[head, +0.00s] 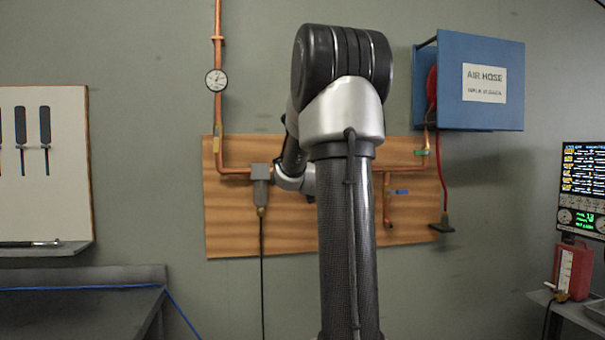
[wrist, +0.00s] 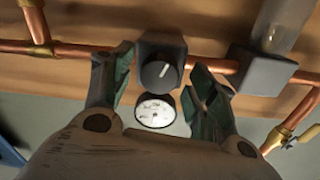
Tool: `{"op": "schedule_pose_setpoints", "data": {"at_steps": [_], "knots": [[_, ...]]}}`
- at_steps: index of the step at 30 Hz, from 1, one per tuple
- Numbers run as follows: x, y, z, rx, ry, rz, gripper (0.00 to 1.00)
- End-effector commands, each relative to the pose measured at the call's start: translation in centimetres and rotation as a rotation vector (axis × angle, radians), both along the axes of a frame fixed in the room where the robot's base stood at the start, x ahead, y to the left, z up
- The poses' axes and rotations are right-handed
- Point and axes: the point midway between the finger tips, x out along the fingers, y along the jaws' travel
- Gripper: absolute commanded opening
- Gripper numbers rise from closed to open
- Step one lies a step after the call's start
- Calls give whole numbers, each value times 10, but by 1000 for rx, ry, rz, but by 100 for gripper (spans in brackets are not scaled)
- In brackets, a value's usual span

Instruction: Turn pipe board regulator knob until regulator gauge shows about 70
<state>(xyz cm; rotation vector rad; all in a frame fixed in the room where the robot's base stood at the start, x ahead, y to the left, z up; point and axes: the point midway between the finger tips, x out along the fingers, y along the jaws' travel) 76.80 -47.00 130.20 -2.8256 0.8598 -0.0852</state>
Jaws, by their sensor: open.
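In the wrist view, the regulator knob (wrist: 160,74) is a dark round knob with a pale line on its face, tipped slightly right of straight up. It sits on a grey regulator block (wrist: 160,45) on the copper pipe. The regulator gauge (wrist: 155,111), white-faced with a dark rim, is just below the knob; its needle is too small to read. My gripper (wrist: 160,63) is open, one finger on either side of the knob, with visible gaps. In the head view, my arm hides the regulator, its gauge and my gripper.
The wooden pipe board (head: 232,235) carries copper pipes and a grey filter unit (head: 261,190) at left. Another gauge (head: 216,81) is on the vertical pipe. A blue air hose box (head: 468,112) is upper right; a bench (head: 80,305) is lower left.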

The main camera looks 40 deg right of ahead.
Motion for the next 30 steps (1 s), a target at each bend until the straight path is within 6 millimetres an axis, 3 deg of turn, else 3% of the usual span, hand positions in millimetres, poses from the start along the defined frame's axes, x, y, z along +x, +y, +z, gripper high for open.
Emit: {"op": "schedule_pose_setpoints", "data": {"at_steps": [8,16,30], "knots": [[2,-2,0,1,1,0,58],[2,-2,0,1,1,0,12],[2,-1,-1,-84,53,-1,12]]}}
